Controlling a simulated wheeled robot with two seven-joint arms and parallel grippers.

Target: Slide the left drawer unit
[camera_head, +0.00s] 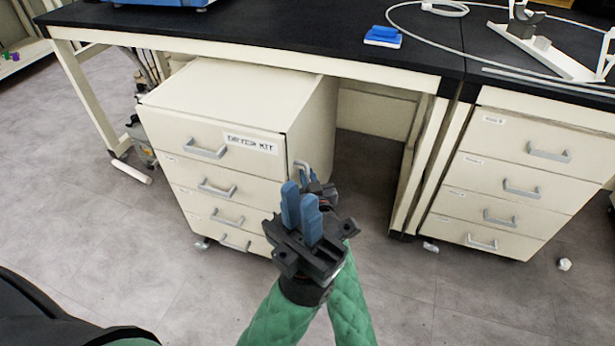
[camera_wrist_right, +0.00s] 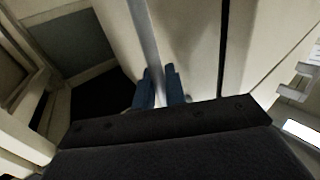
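The left drawer unit (camera_head: 215,115) is a cream cabinet with several grey-handled drawers, labelled "DRYER KIT". It stands on small casters, partly under the black bench. A grey handle (camera_head: 300,166) is on its right side; it also shows as a metal bar in the right wrist view (camera_wrist_right: 145,35). My right gripper (camera_head: 316,184) is at this handle, partly hidden behind my left. In the right wrist view its blue fingers (camera_wrist_right: 160,85) are close on both sides of the bar. My left gripper (camera_head: 302,205) appears in front of the unit's lower right corner, empty, its finger gap unclear.
A second drawer unit (camera_head: 515,180) stands under the bench at right. The black benchtop (camera_head: 300,38) carries a blue item (camera_head: 382,37) and lab parts. A bench leg (camera_head: 422,165) stands between the units. Grey floor (camera_head: 110,240) is clear in front, with a small white object (camera_head: 564,264) at right.

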